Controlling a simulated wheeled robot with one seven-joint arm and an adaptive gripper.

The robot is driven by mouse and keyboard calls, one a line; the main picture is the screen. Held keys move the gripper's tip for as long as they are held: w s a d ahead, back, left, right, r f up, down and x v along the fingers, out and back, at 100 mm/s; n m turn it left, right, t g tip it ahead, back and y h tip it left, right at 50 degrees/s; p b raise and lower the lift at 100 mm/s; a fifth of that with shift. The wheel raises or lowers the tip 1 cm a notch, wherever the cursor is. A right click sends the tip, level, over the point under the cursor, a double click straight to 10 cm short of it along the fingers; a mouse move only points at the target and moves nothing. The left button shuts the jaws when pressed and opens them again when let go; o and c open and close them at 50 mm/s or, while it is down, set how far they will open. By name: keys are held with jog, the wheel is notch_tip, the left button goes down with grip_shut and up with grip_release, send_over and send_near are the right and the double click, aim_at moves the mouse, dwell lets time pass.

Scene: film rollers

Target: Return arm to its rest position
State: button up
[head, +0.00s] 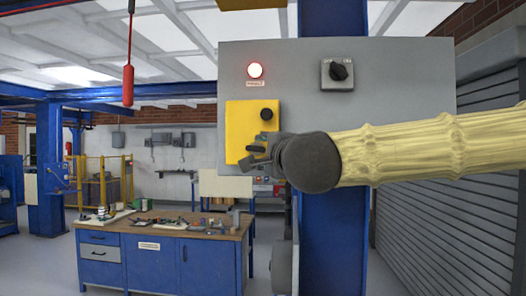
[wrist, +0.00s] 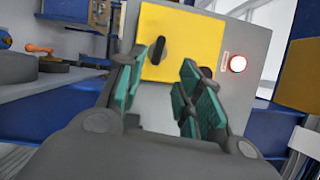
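My gripper (head: 258,152) is in front of the yellow panel (head: 240,112) on the grey control box (head: 395,110), and my arm in its pale ribbed sleeve reaches in from the right. In the wrist view my gripper (wrist: 164,66) is open, its teal finger pads apart with nothing held between them. A black knob (wrist: 157,50) on the yellow panel shows beyond the fingertips; I cannot tell whether a finger touches it. In the head view the gripper covers the lower part of the panel, with a black knob (head: 266,114) just above it.
A red lamp (head: 255,70) glows above the yellow panel, and a black rotary switch (head: 338,71) sits to its right. A blue post (head: 335,240) stands behind the box. A blue workbench (head: 160,258) is at lower left, a grey shutter (head: 440,220) at right. Floor shows around the bench.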

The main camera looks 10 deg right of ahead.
jog(key=shift+s, duration=0.5)
